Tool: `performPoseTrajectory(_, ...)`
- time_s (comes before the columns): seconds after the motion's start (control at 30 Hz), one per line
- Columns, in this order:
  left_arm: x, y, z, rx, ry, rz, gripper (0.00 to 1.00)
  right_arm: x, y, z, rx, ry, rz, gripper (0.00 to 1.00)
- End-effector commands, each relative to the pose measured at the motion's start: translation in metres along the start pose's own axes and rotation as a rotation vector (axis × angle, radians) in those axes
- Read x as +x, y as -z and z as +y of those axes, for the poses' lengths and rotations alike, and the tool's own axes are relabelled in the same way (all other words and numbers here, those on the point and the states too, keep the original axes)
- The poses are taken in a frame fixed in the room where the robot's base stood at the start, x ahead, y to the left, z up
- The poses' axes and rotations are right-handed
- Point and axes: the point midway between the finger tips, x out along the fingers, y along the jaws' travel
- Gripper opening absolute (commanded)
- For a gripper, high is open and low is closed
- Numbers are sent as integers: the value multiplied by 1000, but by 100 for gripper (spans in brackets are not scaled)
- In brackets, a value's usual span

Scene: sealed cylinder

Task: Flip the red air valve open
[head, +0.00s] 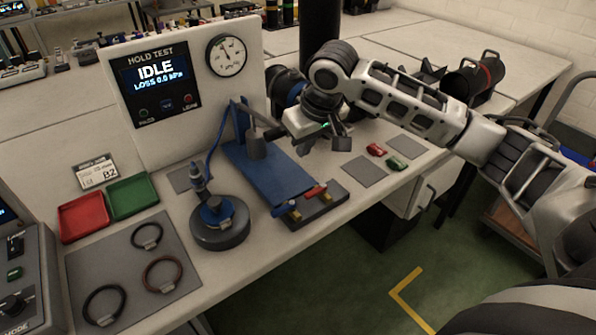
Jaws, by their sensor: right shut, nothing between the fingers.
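The red air valve lever (315,191) lies over a dark grey block (332,207) at the front end of the blue fixture (262,170). Brass-coloured fittings show beside it on the block. My right gripper (340,143) hangs above the bench, behind and to the right of the valve, and is apart from it. Its fingers are shut and hold nothing. My left gripper is not in view.
A round dark base with a blue-topped part (216,212) stands left of the fixture. The test panel (155,82) reads IDLE. Red (84,216) and green (132,196) trays sit left.

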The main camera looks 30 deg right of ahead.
Motion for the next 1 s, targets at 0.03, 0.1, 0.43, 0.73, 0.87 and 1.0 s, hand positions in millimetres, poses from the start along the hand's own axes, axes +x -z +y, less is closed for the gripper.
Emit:
performPoseTrajectory(0.03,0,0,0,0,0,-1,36,0,0,0,0,0,0,0)
performPoseTrajectory(0.1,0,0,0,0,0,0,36,0,0,0,0,0,0,0)
performPoseTrajectory(0.43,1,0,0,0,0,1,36,28,-1,0,0,1,-3,0)
performPoseTrajectory(0.73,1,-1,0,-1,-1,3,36,88,0,0,1,0,-3,0)
performPoseTrajectory(0.87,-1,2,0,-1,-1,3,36,98,-6,1,-1,-2,-1,0)
performPoseTrajectory(1.0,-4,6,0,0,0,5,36,91,-24,1,-3,-2,-1,0)
